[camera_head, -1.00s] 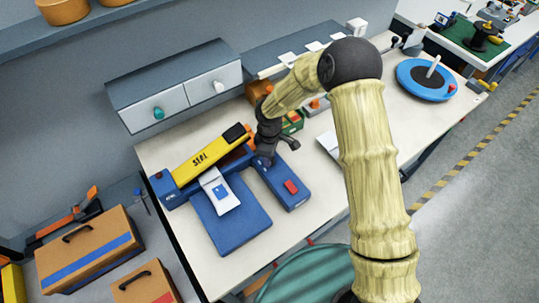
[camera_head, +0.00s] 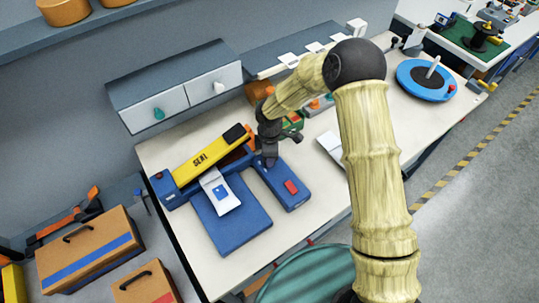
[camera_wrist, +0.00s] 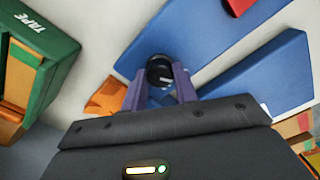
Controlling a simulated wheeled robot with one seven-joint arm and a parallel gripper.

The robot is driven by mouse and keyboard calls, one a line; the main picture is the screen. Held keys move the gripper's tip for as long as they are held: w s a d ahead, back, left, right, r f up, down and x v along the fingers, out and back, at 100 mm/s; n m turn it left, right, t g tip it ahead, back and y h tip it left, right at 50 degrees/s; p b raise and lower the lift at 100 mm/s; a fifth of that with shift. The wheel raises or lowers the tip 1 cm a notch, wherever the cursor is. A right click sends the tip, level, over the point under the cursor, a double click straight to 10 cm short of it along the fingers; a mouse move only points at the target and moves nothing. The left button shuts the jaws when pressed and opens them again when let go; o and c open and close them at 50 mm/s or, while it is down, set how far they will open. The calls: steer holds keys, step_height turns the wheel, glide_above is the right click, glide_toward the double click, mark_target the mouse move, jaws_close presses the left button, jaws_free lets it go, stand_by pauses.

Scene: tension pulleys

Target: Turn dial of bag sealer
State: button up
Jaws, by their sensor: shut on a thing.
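The bag sealer is blue with a yellow arm (camera_head: 207,153) marked SEAL, on the workbench. Its blue side box (camera_head: 283,186) has a red switch (camera_head: 291,187). A white bag (camera_head: 219,192) lies on the blue plate (camera_head: 232,215) under the arm. My gripper (camera_head: 270,160) is at the rear end of the side box. In the wrist view, a round black dial (camera_wrist: 160,72) sits between the two purple fingers of my gripper (camera_wrist: 158,88), which are shut on it. The fingertips hide the dial's sides, and the dial cannot be made out in the head view.
A green TAPE box (camera_wrist: 42,47) stands left in the wrist view. An orange piece (camera_wrist: 104,98) lies beside the fingers. Grey drawers (camera_head: 180,90) stand behind the sealer. A blue round stand (camera_head: 425,80) is at the bench's far right.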

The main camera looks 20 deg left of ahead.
steer(key=o, duration=1)
steer(key=shift+r, duration=0.1)
step_height(320, 180, up, 17)
steer(key=b, duration=0.2)
steer(key=shift+r+b, duration=0.15)
steer(key=shift+b, duration=0.15)
steer(key=s+d+m+t, duration=0.1)
steer(key=s+d+m, duration=0.3)
steer(key=d+m, duration=0.3)
steer(key=s+d+m, duration=0.4)
steer(key=d+m, duration=0.3)
steer(key=d, duration=0.5)
steer(key=s+d+m+t, duration=0.1)
steer(key=s+d+m, duration=0.3)
steer(key=d+m, duration=0.3)
steer(key=shift+s+d+r+t, duration=0.15)
steer(key=shift+d, duration=0.8)
steer(key=shift+s+d+r+t, duration=0.1)
steer(key=shift+d+t, duration=0.05)
steer(key=shift+d, duration=0.75)
